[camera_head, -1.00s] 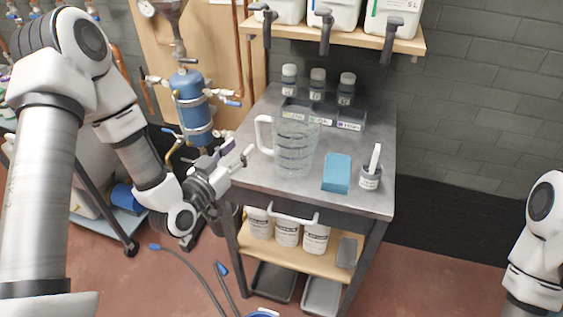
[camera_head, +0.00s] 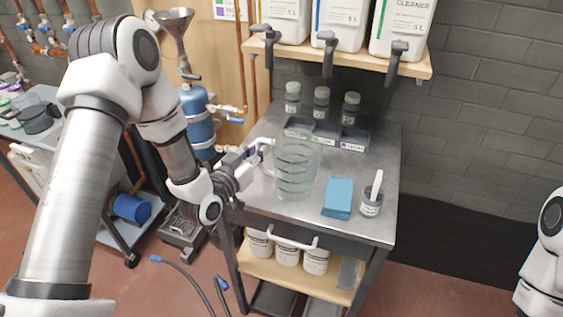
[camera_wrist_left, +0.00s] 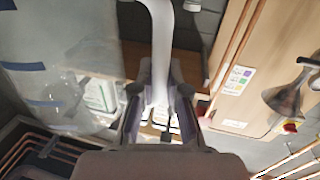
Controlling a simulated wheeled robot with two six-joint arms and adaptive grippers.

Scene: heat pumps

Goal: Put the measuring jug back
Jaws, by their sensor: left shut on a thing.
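The clear measuring jug (camera_head: 297,168) with dark marks stands upright on the grey top of the metal cart (camera_head: 262,207), its white handle to the left. My left gripper (camera_head: 255,155) is at the jug's left side, shut on the handle. In the left wrist view the white handle (camera_wrist_left: 162,45) runs down between the fingers of the left gripper (camera_wrist_left: 160,98). The clear jug wall (camera_wrist_left: 60,50) fills the left of that view. The fingers cover part of the handle. My right gripper is out of view; only part of that arm shows at the right edge.
A blue block (camera_head: 337,197) and a small cup with a white stick (camera_head: 371,199) stand right of the jug. Behind it are a labelled tray (camera_head: 325,134) and lidded bottles (camera_head: 321,103). A shelf (camera_head: 350,59) with large canisters and taps hangs above.

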